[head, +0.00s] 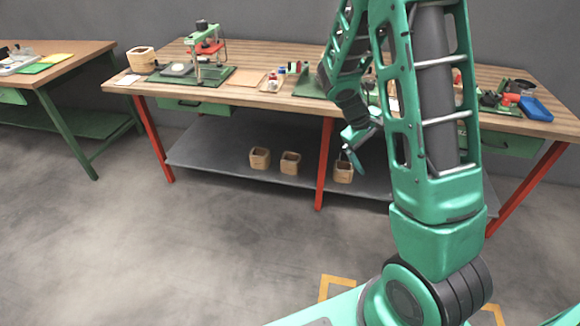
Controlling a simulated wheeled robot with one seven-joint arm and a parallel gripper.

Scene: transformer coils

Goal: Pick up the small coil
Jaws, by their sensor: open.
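My gripper (358,143) is in front of the workbench, near the front edge of its wooden top. It is open, and nothing shows between its fingers. My green arm covers the middle right of the bench top. I cannot make out the small coil with certainty. Small red, blue and green parts (293,70) stand at the middle of the bench, too small to tell apart. More red and green parts (505,99) lie at the right end, partly beside my arm.
The workbench (255,99) has red legs and a grey lower shelf (215,150) with several wooden boxes (260,158). A green press (197,55) and a wooden container (141,59) stand at the left, a blue tray (535,108) at the right. The floor at left is clear.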

